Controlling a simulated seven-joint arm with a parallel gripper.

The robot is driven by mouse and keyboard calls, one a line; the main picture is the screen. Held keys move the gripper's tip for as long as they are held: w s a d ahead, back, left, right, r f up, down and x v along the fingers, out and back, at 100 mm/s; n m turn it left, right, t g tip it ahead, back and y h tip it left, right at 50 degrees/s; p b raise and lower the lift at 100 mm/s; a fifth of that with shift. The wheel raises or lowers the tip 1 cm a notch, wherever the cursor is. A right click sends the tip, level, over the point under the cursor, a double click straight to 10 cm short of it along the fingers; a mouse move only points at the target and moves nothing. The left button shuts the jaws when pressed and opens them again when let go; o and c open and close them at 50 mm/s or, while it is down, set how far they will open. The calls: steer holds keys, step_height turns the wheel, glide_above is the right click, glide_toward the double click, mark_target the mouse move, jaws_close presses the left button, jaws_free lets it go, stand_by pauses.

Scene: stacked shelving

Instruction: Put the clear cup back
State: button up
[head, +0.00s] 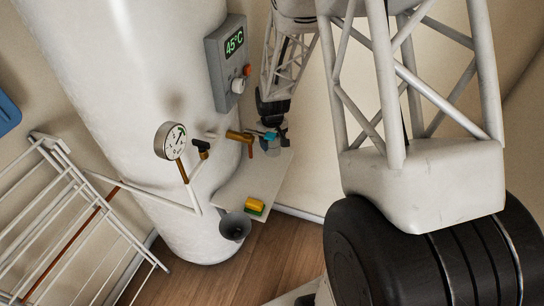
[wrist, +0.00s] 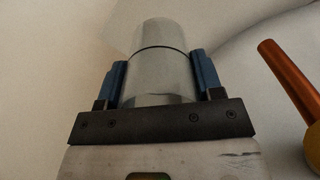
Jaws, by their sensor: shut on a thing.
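The clear cup (wrist: 160,60) is a greyish, see-through cylinder with a dark ring around it in the wrist view. My gripper (wrist: 158,85) has its two blue fingers pressed on either side of it. In the head view my gripper (head: 274,136) is small, beside the white tank and above the pale shelf (head: 240,186). The cup (head: 283,130) shows there only as a small grey shape, partly hidden by the gripper. I cannot tell whether its base touches the shelf.
A brass valve (head: 238,136) with a copper pipe is close left of the gripper; the copper pipe (wrist: 288,78) is at right in the wrist view. A gauge (head: 171,141) and white rack (head: 75,215) stand left.

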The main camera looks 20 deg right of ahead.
mark_target(272, 149)
steer(key=shift+f, duration=2)
steer(key=shift+f, duration=1.9)
steer(key=shift+f, duration=0.1)
steer(key=o, duration=0.9)
steer(key=shift+r, duration=6.1)
steer(key=shift+o, duration=0.2)
